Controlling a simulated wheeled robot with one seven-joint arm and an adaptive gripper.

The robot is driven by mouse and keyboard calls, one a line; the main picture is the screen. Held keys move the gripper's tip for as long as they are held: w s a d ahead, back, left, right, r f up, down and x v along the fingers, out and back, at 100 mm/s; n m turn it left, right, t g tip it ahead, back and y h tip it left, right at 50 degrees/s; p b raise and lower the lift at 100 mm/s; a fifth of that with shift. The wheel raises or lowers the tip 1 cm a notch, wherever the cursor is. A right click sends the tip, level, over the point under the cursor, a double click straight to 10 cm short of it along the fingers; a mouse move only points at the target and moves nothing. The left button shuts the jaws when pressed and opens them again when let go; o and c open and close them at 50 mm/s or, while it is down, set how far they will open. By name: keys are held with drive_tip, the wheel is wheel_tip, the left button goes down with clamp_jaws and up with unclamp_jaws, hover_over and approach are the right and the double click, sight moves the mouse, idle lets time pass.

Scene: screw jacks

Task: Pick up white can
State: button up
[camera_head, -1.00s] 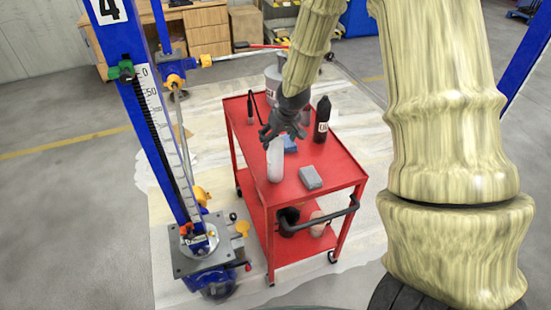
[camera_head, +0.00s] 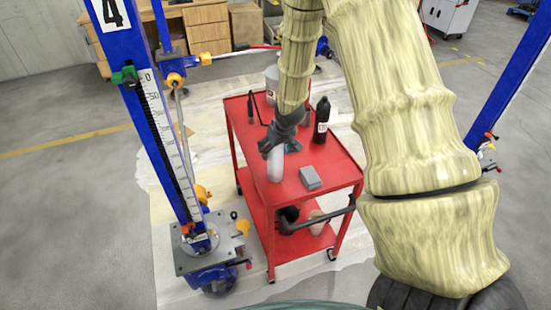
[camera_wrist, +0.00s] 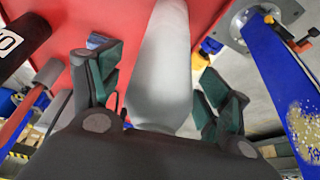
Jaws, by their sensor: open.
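The white can (camera_head: 275,166) stands upright on the top of the red cart (camera_head: 335,176), near its left edge. It also shows in the wrist view (camera_wrist: 160,70), pale and slim, running between my finger pads. My gripper (camera_head: 270,148) is at the upper part of the can, coming from behind and above it. In the wrist view my gripper (camera_wrist: 155,88) is open, with a green-padded finger on each side of the can. A gap shows between the can and each finger. The lower end of the can is partly hidden by the gripper body.
A grey block (camera_head: 310,178) lies right of the can, and a black bottle (camera_head: 322,116) stands farther back. A larger grey container (camera_head: 271,78) stands at the back of the cart. A blue screw jack column (camera_head: 150,110) rises left of the cart.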

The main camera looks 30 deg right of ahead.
drive_tip(key=shift+w+f, duration=0.1)
drive_tip(key=shift+f, duration=0.1)
drive_tip(key=c, duration=1.6)
clamp_jaws()
drive_tip(key=shift+r, duration=0.15)
